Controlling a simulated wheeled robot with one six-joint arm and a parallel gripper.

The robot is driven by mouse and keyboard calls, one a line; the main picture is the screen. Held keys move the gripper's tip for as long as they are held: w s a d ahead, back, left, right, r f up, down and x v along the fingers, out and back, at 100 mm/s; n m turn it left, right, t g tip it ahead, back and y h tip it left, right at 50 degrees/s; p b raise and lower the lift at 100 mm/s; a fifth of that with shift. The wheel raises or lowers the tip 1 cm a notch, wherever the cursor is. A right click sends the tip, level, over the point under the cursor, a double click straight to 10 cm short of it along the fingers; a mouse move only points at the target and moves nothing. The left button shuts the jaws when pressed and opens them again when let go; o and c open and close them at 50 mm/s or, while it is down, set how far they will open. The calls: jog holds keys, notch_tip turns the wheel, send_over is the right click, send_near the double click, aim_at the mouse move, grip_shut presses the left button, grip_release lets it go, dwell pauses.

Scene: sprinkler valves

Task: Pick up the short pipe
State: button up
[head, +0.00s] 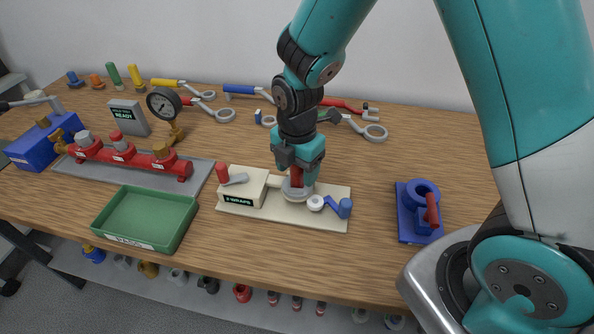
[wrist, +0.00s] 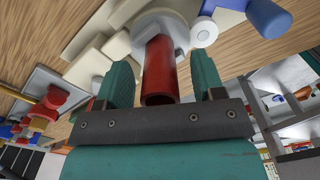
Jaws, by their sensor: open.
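The short pipe (wrist: 160,70) is a dark red tube with an open end. It stands upright in a pale grey round fitting (wrist: 155,25) on the cream T-wraps board (head: 240,205). In the head view the pipe (head: 296,179) shows just below my gripper (head: 299,168), partly hidden by the jaws. In the wrist view my gripper (wrist: 162,75) is open, with one teal finger on each side of the pipe. There seems to be a gap on both sides.
A green tray (head: 150,215) stands left of the board. A red manifold (head: 125,155) with valves lies behind the tray. A blue block with a red handle (head: 418,210) is to the right. Several wrenches (head: 245,92) lie along the back. Bare wood is clear right of the board.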

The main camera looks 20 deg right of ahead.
jog(key=shift+f, duration=0.45)
jog(key=shift+c, duration=0.3)
jog(key=c, duration=1)
jog(key=shift+r, duration=0.1)
notch_tip(320, 180, up, 20)
jog(key=shift+b, duration=0.5)
